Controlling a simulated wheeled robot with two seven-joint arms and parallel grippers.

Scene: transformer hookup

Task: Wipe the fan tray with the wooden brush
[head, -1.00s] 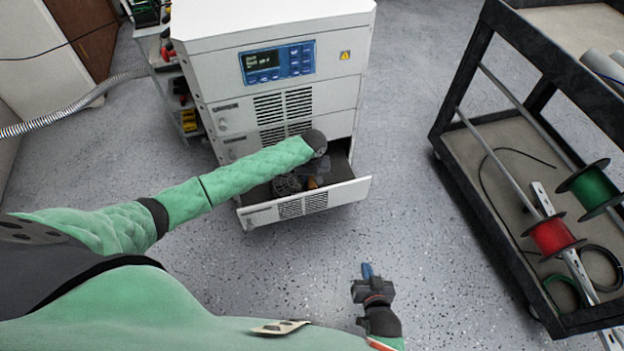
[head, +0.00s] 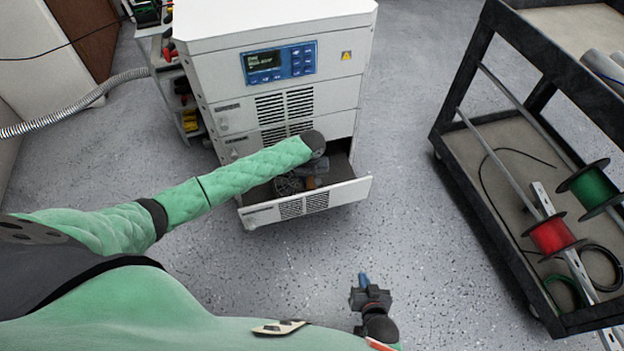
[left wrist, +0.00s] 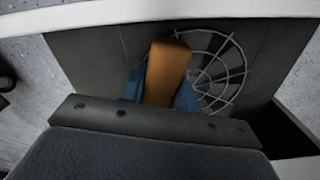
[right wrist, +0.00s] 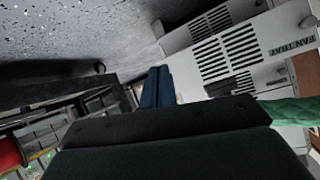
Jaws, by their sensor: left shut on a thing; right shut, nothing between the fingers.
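The fan tray (head: 345,192) is an open drawer at the bottom of the white cabinet, with a dark floor and a round wire fan guard (left wrist: 222,75). My left gripper (left wrist: 162,92) is inside the tray, its blue fingers shut on the wooden brush (left wrist: 167,65). The brush's brown wooden body lies over the tray floor beside and partly over the guard; its bristles are hidden, so I cannot tell whether they touch. In the head view my left arm covers part of the tray. My right gripper (head: 364,280) is shut and empty above the floor at bottom centre.
The white cabinet (head: 290,80) with a blue display panel stands behind the tray. A dark cart (head: 500,190) with red and green wire spools is at right. A small shelf (head: 180,90) stands left of the cabinet. The speckled floor between tray and cart is clear.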

